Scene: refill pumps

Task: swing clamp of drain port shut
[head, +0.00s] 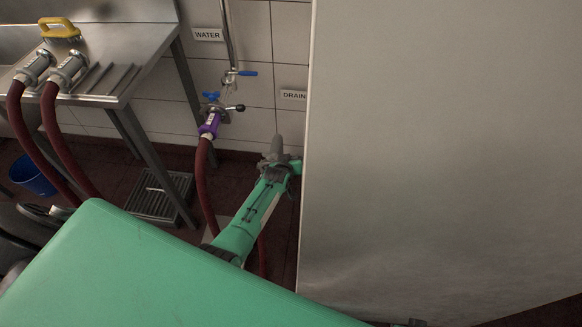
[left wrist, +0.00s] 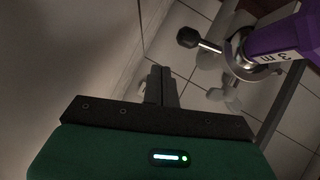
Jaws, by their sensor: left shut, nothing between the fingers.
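The DRAIN sign (head: 293,95) is on the tiled wall, partly cut off by a large pale panel. The drain port and its clamp cannot be made out in the head view. My left gripper (head: 277,146) is below the sign, beside the panel's edge. Its fingers (left wrist: 162,84) are together and empty in the left wrist view. A purple hose coupling (head: 210,125) sits on the port below the WATER sign, left of my gripper. A purple coupling marked 3 m (left wrist: 285,36) shows in the left wrist view, with a black-knobbed clamp lever (left wrist: 190,38) apart from my fingers.
The large pale panel (head: 440,150) fills the right side, close to my left arm. A dark red hose (head: 205,185) hangs from the purple coupling. A steel bench (head: 125,60) holds two hose ends (head: 68,70) at left. A floor grate (head: 160,197) and blue bucket (head: 32,176) are below.

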